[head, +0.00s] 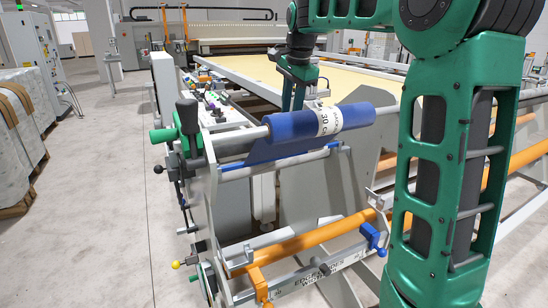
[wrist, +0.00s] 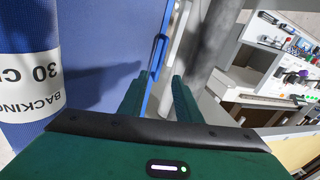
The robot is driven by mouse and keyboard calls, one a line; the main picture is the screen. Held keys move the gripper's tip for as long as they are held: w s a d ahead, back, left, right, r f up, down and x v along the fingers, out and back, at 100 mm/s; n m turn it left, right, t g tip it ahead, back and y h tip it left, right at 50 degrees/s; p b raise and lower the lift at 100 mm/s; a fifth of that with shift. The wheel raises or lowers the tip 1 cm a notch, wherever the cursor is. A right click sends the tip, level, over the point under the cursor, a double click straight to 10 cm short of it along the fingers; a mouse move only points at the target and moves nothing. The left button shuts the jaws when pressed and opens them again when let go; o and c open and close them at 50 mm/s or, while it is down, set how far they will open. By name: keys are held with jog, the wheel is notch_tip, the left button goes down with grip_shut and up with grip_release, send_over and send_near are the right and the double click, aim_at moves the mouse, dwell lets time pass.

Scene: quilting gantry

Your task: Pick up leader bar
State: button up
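The leader bar appears to be the slim pale bar (head: 275,162) with blue ends, along the lower edge of the blue cloth hanging from the blue roll (head: 350,116) in the head view. My gripper (head: 292,100) points down just behind the roll, which hides its fingertips there. In the wrist view my gripper's two green fingers (wrist: 164,88) stand apart with a gap between them. A blue edge piece with a slot (wrist: 157,60) lies beyond the fingers, at the border of the blue cloth (wrist: 105,60). I cannot tell whether the fingers touch it. I see nothing clearly gripped.
The roll carries a white label (head: 329,120), which also shows in the wrist view (wrist: 28,75). An orange rail (head: 300,241) crosses below. A grey side frame with a green knob (head: 163,135) stands left. The wide pale table (head: 350,82) extends behind. Open floor (head: 120,200) lies left.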

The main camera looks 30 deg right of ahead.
jog(key=shift+m+g, duration=0.4)
jog(key=shift+m, duration=0.3)
jog(key=w+f, duration=0.1)
jog(key=f, duration=0.3)
jog(key=w+f, duration=0.1)
jog(key=f, duration=0.3)
jog(key=w+f, duration=0.1)
jog(key=f, duration=0.3)
jog(key=shift+w+a+f, duration=0.2)
jog(key=shift+a+f, duration=0.05)
jog(key=shift+a, duration=0.05)
grip_shut()
